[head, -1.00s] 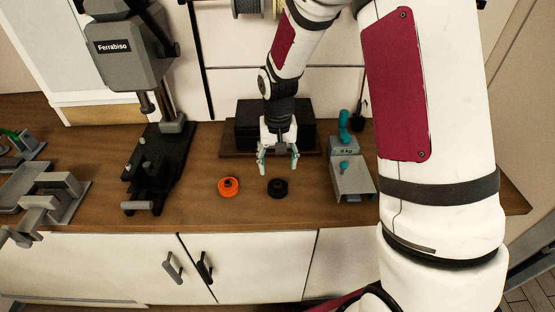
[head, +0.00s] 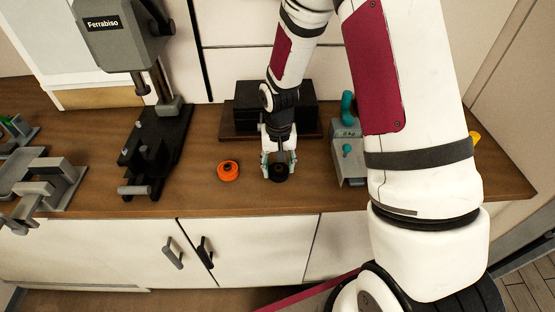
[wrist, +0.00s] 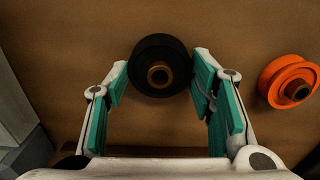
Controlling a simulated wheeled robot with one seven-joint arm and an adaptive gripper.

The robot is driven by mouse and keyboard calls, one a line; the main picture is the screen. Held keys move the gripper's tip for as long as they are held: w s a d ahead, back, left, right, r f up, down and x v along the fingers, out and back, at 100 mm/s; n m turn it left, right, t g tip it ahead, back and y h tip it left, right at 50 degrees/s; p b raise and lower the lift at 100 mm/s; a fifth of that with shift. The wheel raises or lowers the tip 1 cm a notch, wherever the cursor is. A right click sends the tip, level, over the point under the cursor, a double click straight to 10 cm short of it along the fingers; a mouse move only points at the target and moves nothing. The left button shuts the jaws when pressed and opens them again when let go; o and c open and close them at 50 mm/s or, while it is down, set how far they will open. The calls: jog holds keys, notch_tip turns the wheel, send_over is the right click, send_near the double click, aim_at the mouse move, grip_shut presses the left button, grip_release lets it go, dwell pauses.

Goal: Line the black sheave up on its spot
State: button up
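The black sheave (head: 278,173) lies flat on the wooden bench, right of the orange sheave. In the wrist view the black sheave (wrist: 159,66) shows a brass-coloured hub and sits at the fingertips. My gripper (head: 278,168) is low over it, pointing down. In the wrist view my gripper (wrist: 159,76) is open, with one teal-padded finger on each side of the sheave. The fingertips are very close to its rim; I cannot tell whether they touch it. I cannot make out a marked spot for the sheave.
The orange sheave (head: 228,171) lies just left of my gripper. Behind stands a black box (head: 297,106) on a dark board. A grey and teal scale (head: 348,160) is to the right, and a dark machine base (head: 155,150) to the left. The bench front is near.

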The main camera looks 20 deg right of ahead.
aim_at(279, 167)
jog(key=shift+s+r, duration=0.1)
jog(key=shift+r, duration=0.1)
jog(key=shift+c, duration=0.2)
jog(key=shift+r+p, duration=0.75)
jog(key=shift+r, duration=1.65)
jog(key=shift+f, duration=0.15)
